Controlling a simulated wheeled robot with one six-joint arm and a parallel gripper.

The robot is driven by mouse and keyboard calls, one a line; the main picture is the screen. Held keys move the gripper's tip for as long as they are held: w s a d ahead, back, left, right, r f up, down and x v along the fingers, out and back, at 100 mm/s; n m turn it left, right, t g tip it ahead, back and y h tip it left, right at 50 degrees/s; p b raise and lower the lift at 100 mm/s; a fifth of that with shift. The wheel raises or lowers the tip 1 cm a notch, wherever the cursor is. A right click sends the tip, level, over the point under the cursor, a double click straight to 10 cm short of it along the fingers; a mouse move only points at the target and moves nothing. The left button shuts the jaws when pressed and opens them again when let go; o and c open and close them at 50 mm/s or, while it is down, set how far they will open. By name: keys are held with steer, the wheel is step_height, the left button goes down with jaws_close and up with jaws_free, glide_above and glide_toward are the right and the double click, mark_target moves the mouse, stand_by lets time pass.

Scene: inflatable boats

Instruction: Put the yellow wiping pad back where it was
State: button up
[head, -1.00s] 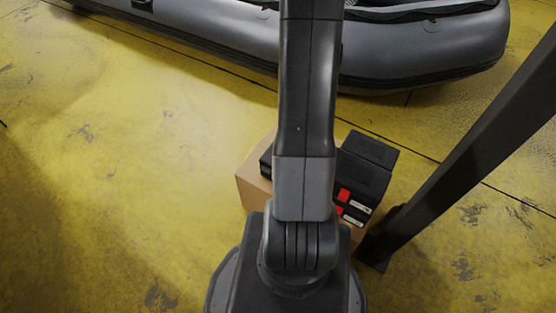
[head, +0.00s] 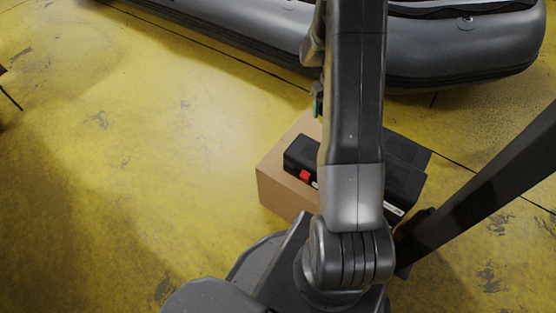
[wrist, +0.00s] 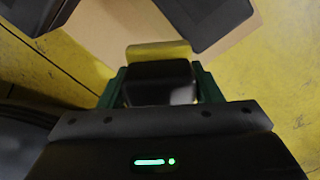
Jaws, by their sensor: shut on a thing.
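The yellow wiping pad (wrist: 158,51) shows in the wrist view as a yellow edge beyond a dark block between the green fingers. My gripper (wrist: 160,85) is shut on it. The pad appears above or in front of a cardboard box (wrist: 115,22); the gap between them cannot be told. In the head view a bit of my gripper (head: 317,97) shows just left of my arm, near the box's (head: 283,192) far side. The pad cannot be made out there.
Dark cases with red latches (head: 303,168) lie on the box, partly behind my arm; dark cases (wrist: 205,14) also show in the wrist view. A grey inflatable boat (head: 450,48) lies beyond. A dark slanted post (head: 490,185) stands at right. The yellow floor (head: 120,170) at left is clear.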

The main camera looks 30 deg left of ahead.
mark_target(276, 156)
steer(key=s+a+f+n+b, duration=0.4)
steer(key=s+a+f+n, duration=0.3)
steer(key=s+a+f, duration=0.5)
steer(key=f+b, duration=0.1)
steer(key=f, duration=0.1)
steer(key=w+f, duration=0.1)
steer(key=f, duration=0.2)
steer(key=w+a+f+b, duration=0.1)
steer(key=f, duration=0.2)
steer(key=shift+a+f+b, duration=0.1)
steer(key=shift+f+b, duration=0.1)
steer(key=shift+b, duration=0.1)
steer(key=shift+f, duration=0.1)
steer(key=shift+f, duration=0.2)
steer(key=o, duration=1)
steer(key=shift+r, duration=0.1)
steer(key=shift+o, duration=0.2)
step_height(276, 156, up, 12)
steer(key=p, duration=0.3)
steer(key=shift+r, duration=0.2)
